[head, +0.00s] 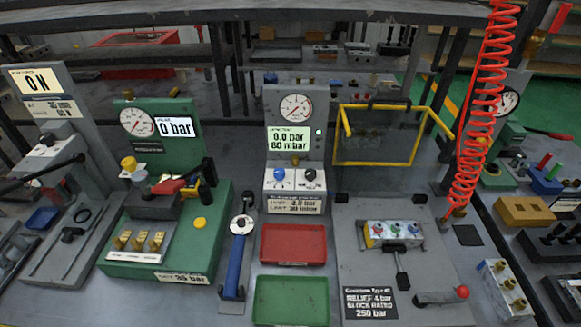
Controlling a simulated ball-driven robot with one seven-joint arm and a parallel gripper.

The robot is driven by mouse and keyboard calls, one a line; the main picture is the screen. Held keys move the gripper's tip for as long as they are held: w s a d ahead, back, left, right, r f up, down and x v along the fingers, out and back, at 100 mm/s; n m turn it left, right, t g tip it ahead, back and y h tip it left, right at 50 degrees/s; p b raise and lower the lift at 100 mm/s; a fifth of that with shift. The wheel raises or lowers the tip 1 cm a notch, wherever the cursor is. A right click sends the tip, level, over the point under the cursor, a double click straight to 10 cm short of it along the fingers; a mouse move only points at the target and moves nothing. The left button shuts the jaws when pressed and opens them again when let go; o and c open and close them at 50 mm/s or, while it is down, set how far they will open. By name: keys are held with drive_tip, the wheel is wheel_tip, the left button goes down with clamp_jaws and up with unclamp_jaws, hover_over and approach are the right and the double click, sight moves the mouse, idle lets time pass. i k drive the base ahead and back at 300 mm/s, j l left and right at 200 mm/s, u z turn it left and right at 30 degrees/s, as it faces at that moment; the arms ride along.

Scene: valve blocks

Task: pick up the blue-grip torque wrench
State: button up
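The torque wrench has a blue grip (235,266) and a round metal head (242,224) at its far end. It lies lengthwise on a narrow grey holder (233,292) on the bench, just left of centre in the head view, with the grip toward me. Nothing covers the grip. My gripper is not in view, and nothing is seen touching the wrench.
Left of the wrench is a green test station (160,270) with upright parts. To its right are a red tray (293,244) and a green tray (291,300). A gauge unit (295,140) stands behind. A red coiled hose (470,150) hangs at right.

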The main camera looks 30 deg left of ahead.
sight(234, 275)
drive_tip(key=u, duration=1.25)
